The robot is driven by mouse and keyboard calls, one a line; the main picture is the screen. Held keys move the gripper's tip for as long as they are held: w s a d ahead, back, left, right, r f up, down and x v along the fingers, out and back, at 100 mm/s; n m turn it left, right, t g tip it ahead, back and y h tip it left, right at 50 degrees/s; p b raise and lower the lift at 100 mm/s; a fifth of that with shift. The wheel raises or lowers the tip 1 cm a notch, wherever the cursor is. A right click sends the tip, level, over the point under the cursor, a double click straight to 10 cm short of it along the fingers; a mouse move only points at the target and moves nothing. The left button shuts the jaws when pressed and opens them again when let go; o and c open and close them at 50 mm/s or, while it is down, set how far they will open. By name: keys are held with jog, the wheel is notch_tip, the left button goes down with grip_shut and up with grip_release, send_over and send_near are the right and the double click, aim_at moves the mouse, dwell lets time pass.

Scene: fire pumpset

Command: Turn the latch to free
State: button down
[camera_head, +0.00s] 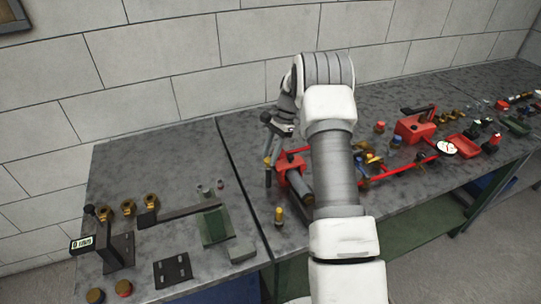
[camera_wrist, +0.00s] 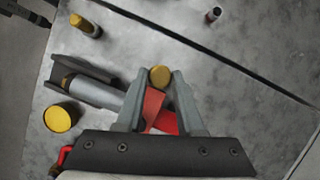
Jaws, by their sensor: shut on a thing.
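In the wrist view my gripper (camera_wrist: 158,88) is closed around a small red piece (camera_wrist: 152,104), with a round brass-coloured knob (camera_wrist: 159,77) between its fingertips. I take this to be the latch; which way it is turned cannot be told. A grey cylinder (camera_wrist: 95,92) joined to a red body lies just left of the fingers. In the head view a red body with a grey cylinder (camera_head: 300,186) sits on the bench left of my arm. My arm hides much of that area, and the grip itself is not clear there.
A brass-topped post (camera_wrist: 86,25) and a brass round cap (camera_wrist: 61,117) stand near the gripper in the wrist view. Red pipes and a red box (camera_head: 414,129) lie to the right of my arm. A gauge stand (camera_head: 84,243) and dark plate (camera_head: 172,270) are at left.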

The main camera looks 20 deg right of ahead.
jog(key=n, duration=0.2)
jog(key=n+g+h, duration=0.1)
jog(key=n, duration=0.2)
jog(key=shift+w+a+g, duration=0.1)
jog(key=shift+w+g, duration=0.1)
jog(key=shift+g, duration=0.1)
jog(key=shift+n, duration=0.3)
jog(key=c, duration=0.5)
grip_release()
jog(key=shift+c, duration=0.2)
jog(key=v, duration=1.2)
jog(key=shift+a, duration=0.15)
